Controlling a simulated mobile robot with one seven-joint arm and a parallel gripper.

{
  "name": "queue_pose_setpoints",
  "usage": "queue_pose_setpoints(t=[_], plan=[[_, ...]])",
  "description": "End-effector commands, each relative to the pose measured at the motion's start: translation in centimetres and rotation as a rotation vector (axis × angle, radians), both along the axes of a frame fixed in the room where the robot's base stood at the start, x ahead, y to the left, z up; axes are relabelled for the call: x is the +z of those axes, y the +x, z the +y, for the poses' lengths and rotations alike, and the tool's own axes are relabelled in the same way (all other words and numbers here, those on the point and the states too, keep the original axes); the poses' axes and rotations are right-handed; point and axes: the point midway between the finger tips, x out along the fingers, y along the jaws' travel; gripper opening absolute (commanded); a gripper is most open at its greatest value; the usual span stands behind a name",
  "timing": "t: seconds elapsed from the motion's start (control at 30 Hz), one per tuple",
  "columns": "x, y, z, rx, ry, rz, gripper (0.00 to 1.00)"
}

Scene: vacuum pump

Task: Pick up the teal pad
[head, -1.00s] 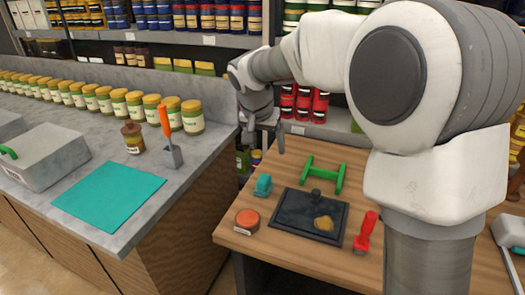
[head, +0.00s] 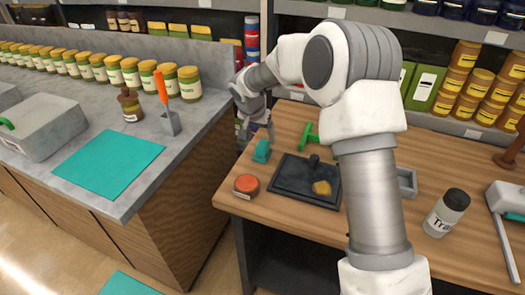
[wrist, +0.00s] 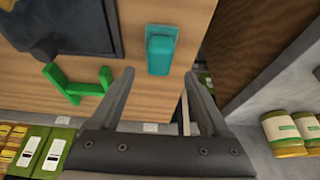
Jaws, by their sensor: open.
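The small teal pad (head: 262,151), a block shape, lies on the wooden table near its left edge, beside the black tray. In the wrist view the teal pad (wrist: 160,50) shows whole, just beyond the fingertips and roughly centred between them. My gripper (head: 256,132) is open and empty, above and behind the pad. Its two fingers in the wrist view (wrist: 159,75) are spread wider than the pad. I see no contact between them. Two larger flat teal sheets also show, one on the grey counter (head: 108,164) and one low down at the floor (head: 128,285).
The black tray (head: 290,192) holds a yellowish lump and a dark knob. A green H-shaped piece (head: 309,135) stands behind it, and an orange-topped round tin (head: 246,186) in front of the pad. A labelled jar (head: 446,213) stands right. A gap separates counter and table.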

Motion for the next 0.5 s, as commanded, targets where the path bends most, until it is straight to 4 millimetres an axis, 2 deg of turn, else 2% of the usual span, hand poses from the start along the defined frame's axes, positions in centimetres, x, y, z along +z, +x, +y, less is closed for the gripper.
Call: queue_pose_setpoints(t=[0.17,0.4,0.5], plan=[[-1.0,0.3,-0.1,-0.001,0.001,0.001,0.80],[-4.5,1.1,-0.6,0.000,0.000,0.003,0.80],[-5.2,1.4,-0.7,-0.001,0.001,0.001,0.80]])
